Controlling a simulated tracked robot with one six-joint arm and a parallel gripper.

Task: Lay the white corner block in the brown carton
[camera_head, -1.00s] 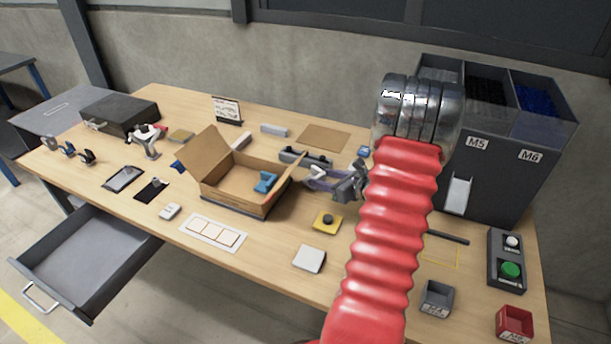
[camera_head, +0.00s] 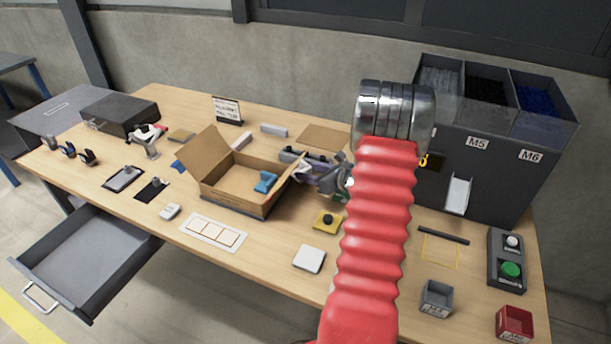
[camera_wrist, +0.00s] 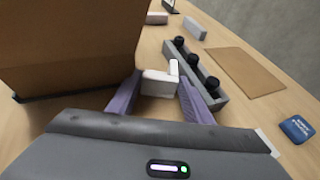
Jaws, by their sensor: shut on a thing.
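My gripper (camera_wrist: 161,97) is shut on the white corner block (camera_wrist: 158,84), which sits between its two purple fingers in the wrist view. In the head view the gripper (camera_head: 307,172) is just right of the brown carton (camera_head: 232,203), and the white block (camera_head: 301,167) shows small at the fingertips. The carton stands with its flaps open, and a blue block (camera_head: 265,182) lies inside it. In the wrist view the carton's outer side (camera_wrist: 75,45) fills the upper left, to the left of the block. The carton's inside is hidden there.
A grey rack with black knobs (camera_wrist: 193,66) stands close beyond the gripper. A brown mat (camera_wrist: 243,72) and a small blue item (camera_wrist: 299,128) lie right of it. A yellow button pad (camera_head: 326,221) lies in front. A tall bin unit (camera_head: 480,160) stands at the right.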

